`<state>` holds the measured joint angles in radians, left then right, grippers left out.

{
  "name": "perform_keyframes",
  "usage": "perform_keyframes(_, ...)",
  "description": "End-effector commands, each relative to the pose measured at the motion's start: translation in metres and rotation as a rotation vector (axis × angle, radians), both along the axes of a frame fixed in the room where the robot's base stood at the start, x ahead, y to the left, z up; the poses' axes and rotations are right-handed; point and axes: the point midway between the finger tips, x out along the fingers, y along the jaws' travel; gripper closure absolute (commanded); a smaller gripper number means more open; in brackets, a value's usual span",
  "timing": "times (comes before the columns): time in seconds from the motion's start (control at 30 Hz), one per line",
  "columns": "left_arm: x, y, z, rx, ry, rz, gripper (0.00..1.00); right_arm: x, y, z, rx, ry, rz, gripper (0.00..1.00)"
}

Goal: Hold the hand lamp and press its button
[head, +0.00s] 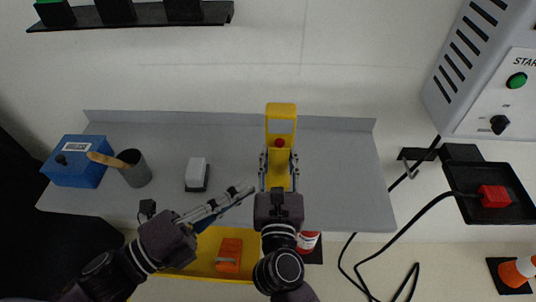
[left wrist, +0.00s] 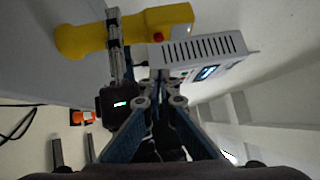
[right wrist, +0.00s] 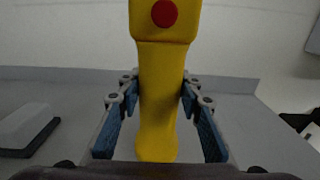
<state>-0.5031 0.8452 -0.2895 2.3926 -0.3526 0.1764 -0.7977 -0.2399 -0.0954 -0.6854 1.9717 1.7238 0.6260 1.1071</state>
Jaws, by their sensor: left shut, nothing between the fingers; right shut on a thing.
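The yellow hand lamp (head: 281,110) stands upright over the grey table, its red button (head: 280,143) facing me. My right gripper (head: 278,168) is shut around the lamp's handle, below the button. The right wrist view shows the handle (right wrist: 158,95) between the two fingers and the button (right wrist: 164,13) above them. My left gripper (head: 248,189) is shut and empty, just left of the lamp and lower in the head view, apart from the button. The left wrist view shows the lamp (left wrist: 85,42) and button (left wrist: 157,37) beyond the left fingers.
On the table (head: 335,175), a blue box (head: 75,165), a grey cup (head: 136,173) with a wooden-handled tool and a white-topped block (head: 196,168) stand left. A yellow bin (head: 205,268) is below. A cabinet (head: 490,75) and a black tray (head: 510,180) are right. The table's right part is clear.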

Motion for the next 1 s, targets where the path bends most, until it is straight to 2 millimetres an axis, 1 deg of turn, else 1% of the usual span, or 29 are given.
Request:
perform_keyframes(0.53,0.038,-0.046,0.008,0.000,-0.004,-0.001,1.00,0.000,0.000,0.000,0.000,0.000,0.000,1.00)
perform_keyframes(0.7,0.057,-0.046,0.010,0.002,-0.004,0.000,1.00,0.000,0.000,0.000,0.000,0.000,0.000,1.00)
perform_keyframes(0.8,0.066,-0.047,0.010,0.001,-0.002,0.000,1.00,0.000,0.000,0.000,0.000,0.000,0.000,1.00)
perform_keyframes(1.0,0.075,-0.047,0.011,0.001,0.001,0.000,1.00,0.000,0.000,0.000,0.000,0.000,0.000,1.00)
